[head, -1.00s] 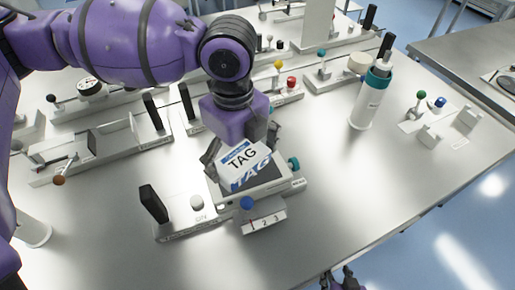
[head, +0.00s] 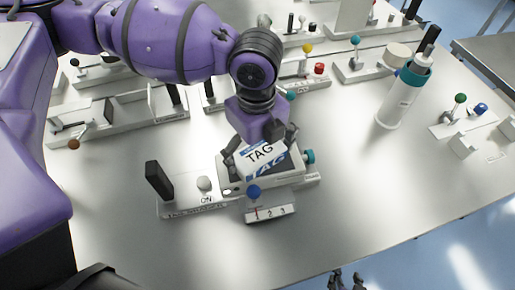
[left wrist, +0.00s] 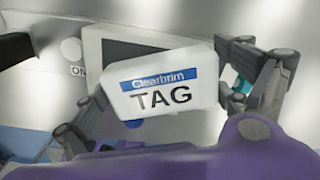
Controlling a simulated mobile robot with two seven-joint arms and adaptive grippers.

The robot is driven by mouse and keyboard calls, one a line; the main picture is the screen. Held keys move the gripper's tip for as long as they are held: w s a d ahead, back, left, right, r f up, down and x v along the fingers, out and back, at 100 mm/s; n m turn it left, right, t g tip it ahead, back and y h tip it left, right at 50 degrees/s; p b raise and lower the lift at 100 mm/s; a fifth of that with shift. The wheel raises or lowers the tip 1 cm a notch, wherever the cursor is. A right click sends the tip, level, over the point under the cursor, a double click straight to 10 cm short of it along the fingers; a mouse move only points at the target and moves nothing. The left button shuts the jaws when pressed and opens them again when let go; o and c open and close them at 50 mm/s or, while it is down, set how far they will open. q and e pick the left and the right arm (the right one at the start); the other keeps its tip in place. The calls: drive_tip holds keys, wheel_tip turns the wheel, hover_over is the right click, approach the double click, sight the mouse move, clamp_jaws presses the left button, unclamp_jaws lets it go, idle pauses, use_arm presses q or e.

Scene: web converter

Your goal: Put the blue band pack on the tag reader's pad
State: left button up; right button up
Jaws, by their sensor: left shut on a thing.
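The blue band pack (head: 264,154) is a small white block with a blue band and the word TAG. My left gripper (head: 260,146) is shut on it, one finger at each side, and holds it tilted over the tag reader (head: 311,178). In the left wrist view the pack (left wrist: 165,85) sits between the fingers in front of the pad (left wrist: 118,50). My right gripper (head: 346,281) shows only as small dark tips at the bottom edge.
A blue-knobbed slider marked with numbers (head: 270,214) stands at the reader's front. A base with an ON button and upright black handle (head: 158,181) is at its left. A white bottle with a teal collar (head: 396,106) stands right. The front right tabletop is clear.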

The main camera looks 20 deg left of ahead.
sight(258, 150)
use_arm(q)
drive_tip(key=o, duration=1.2)
drive_tip(key=shift+s+d, duration=0.1)
drive_tip(key=shift+r, duration=0.25)
wheel_tip(258, 150, up, 12)
drive_tip(key=shift+f+p, duration=0.1)
drive_tip(key=shift+p, duration=0.3)
